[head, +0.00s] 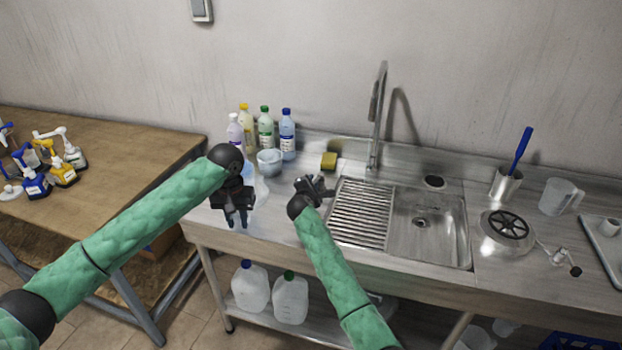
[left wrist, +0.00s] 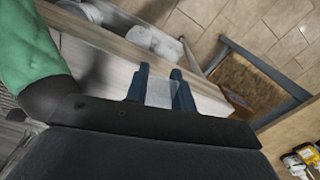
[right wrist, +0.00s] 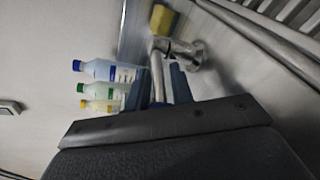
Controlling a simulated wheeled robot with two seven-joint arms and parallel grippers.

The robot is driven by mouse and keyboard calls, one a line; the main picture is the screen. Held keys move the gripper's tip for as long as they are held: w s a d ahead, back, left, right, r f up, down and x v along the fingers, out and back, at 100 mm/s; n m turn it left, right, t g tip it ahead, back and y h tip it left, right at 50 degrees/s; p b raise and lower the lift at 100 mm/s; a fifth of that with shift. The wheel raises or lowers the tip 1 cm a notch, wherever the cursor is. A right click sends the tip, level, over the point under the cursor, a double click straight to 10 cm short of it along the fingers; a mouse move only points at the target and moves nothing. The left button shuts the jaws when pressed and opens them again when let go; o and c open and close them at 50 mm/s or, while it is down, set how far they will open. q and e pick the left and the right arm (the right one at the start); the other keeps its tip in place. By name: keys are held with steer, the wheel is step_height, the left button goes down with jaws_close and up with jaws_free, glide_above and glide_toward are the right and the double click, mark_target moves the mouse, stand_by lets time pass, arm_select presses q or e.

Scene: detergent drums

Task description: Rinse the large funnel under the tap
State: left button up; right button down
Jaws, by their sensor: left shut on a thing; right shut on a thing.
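My left gripper (head: 237,216) is over the counter's left front edge. It is shut on a translucent piece, which I take to be the large funnel; a pale part of it (head: 262,188) shows beside the gripper. It also shows between the fingers in the left wrist view (left wrist: 160,93); most of it is hidden. My right gripper (head: 318,188) is shut on a metal lever (right wrist: 157,72) with a round base, left of the drainboard. The tall tap (head: 375,125) stands behind the sink (head: 455,232). Neither gripper is at the spout.
Several bottles (head: 287,135) and a bowl (head: 269,162) stand behind my left gripper. A yellow sponge (head: 329,160) lies by the wall. A ribbed drainboard (head: 360,212) adjoins the basin. A brush holder (head: 506,184) and jug (head: 560,196) stand right. A wooden table (head: 120,160) is left.

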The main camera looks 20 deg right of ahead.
mark_target(236, 214)
arm_select(q)
step_height(236, 214, up, 4)
steer(key=p, duration=0.2)
steer(key=shift+f+p, duration=0.2)
steer(key=shift+p, duration=0.15)
arm_select(e)
steer(key=shift+s+d+r+n+t+y, duration=0.15)
steer(key=shift+d+n+t+y, duration=0.1)
steer(key=shift+n+y, duration=0.3)
steer(key=shift+s+d+r+n+t+y, duration=0.15)
steer(key=shift+n+t+y, duration=0.15)
steer(key=shift+y, duration=0.35)
arm_select(q)
steer(key=shift+r+p, duration=0.6)
arm_select(e)
steer(key=shift+s+f+n+y, duration=0.15)
steer(key=shift+f+n+y, duration=0.15)
steer(key=shift+n+y, duration=0.3)
steer(key=c, duration=1.5)
jaws_free()
steer(key=shift+d, duration=0.1)
arm_select(q)
steer(key=shift+f, duration=0.1)
arm_select(e)
steer(key=shift+s, duration=0.1)
